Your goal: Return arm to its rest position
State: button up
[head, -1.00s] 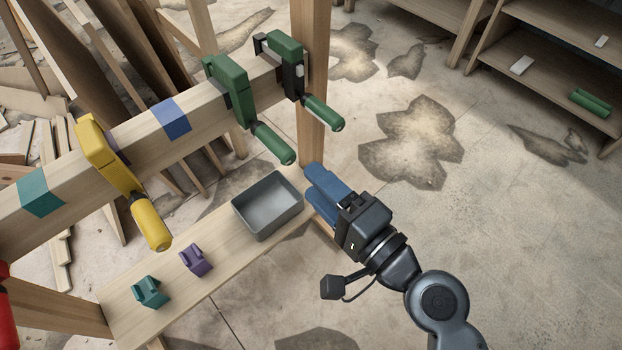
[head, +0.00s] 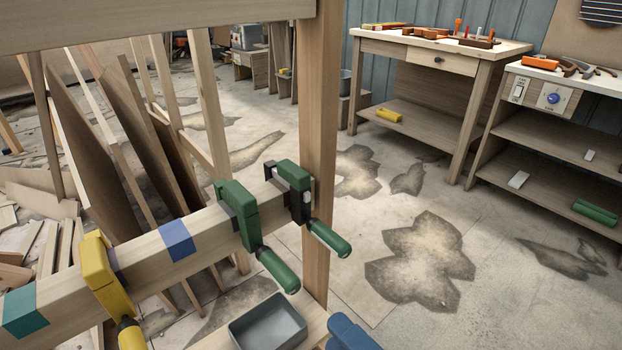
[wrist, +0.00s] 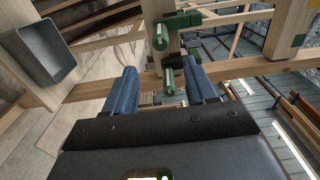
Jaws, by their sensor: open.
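My gripper shows only as a blue finger (head: 350,333) at the bottom edge of the head view, right of the grey bin. In the wrist view its two blue fingers (wrist: 160,90) are apart with nothing held between them. Two green clamps (head: 240,215) (head: 292,190) sit on the wooden beam (head: 210,235), and they also show beyond the fingers in the wrist view (wrist: 178,20). A yellow clamp (head: 100,280) sits on the beam at the left. The rest of my arm is outside the head view.
A grey bin (head: 268,325) stands on the lower shelf beside a wooden post (head: 318,150). Blue (head: 178,240) and teal (head: 24,310) bands mark the beam. A workbench (head: 435,60) with tools stands at the back right. The floor to the right is clear.

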jog(key=s+d+f+n+h, duration=0.2)
jog(key=s+d+f+h, duration=0.3)
jog(key=s+d, duration=0.35)
jog(key=s+d+r+n+h, duration=0.2)
jog(key=s+d+n, duration=0.1)
jog(key=s, duration=0.3)
jog(key=s+d+r+n+h, duration=0.1)
jog(key=s+d+n+h, duration=0.2)
jog(key=s, duration=0.4)
jog(key=s+r+n+p, duration=0.1)
jog(key=r+p, duration=0.7)
jog(key=r, duration=0.2)
jog(key=s+r+n+p, duration=0.2)
jog(key=r+p, duration=0.7)
jog(key=r, duration=0.1)
jog(key=shift+s+r, duration=0.2)
jog(key=shift+s, duration=0.1)
